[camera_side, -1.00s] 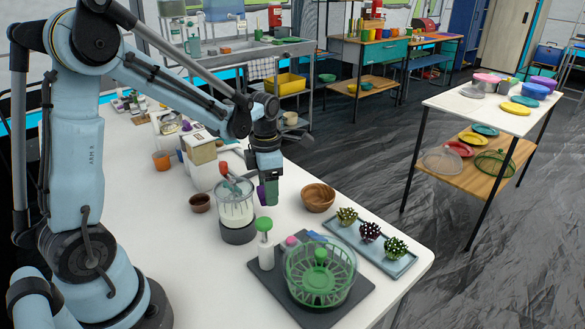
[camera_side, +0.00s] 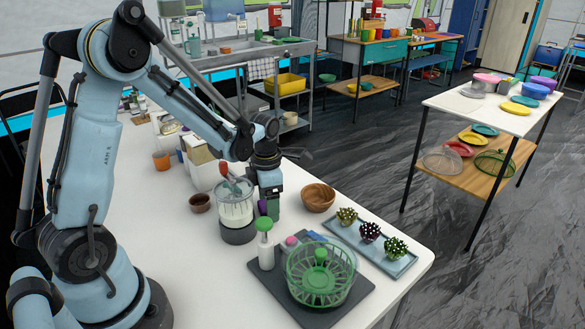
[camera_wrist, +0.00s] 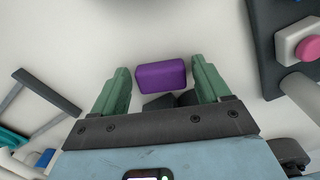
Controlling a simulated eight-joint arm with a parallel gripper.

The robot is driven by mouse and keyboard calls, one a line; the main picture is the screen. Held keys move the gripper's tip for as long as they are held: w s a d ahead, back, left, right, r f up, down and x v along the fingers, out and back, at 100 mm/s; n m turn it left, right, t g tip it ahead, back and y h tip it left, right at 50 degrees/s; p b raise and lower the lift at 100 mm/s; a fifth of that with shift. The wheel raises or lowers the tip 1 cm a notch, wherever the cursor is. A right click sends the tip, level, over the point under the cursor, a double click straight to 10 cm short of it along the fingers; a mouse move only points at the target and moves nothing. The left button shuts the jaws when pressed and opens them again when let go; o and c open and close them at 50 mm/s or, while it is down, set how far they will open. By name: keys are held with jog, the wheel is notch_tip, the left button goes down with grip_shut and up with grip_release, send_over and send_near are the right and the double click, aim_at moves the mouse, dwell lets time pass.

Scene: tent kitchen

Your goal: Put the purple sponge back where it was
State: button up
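The purple sponge (camera_wrist: 161,75) is a small block between the two green fingertips of my gripper (camera_wrist: 161,78) in the wrist view. In the side view the sponge (camera_side: 262,208) shows as a small purple patch beside my gripper (camera_side: 271,206), low over the white table (camera_side: 190,265). It is just right of the clear jar, and part of it is hidden. I cannot tell whether its underside touches the table.
The clear blender-like jar (camera_side: 236,208) stands close left of my gripper. A green-topped bottle (camera_side: 265,250) and a green basket (camera_side: 320,275) on a dark mat are in front. A wooden bowl (camera_side: 318,197) and a blue-grey tray (camera_side: 398,266) are to the right.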

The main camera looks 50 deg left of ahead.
jog(key=shift+o, duration=0.4)
notch_tip(320, 180, up, 12)
jog(key=s+d+m+t, duration=0.3)
jog(key=s+d+m, duration=0.1)
jog(key=m, duration=1.1)
jog(key=s+d+r+m+t, duration=0.1)
jog(key=s+d+m+t, duration=0.3)
jog(key=m, duration=1.2)
jog(key=shift+d+r, duration=0.2)
jog(key=shift+d, duration=0.45)
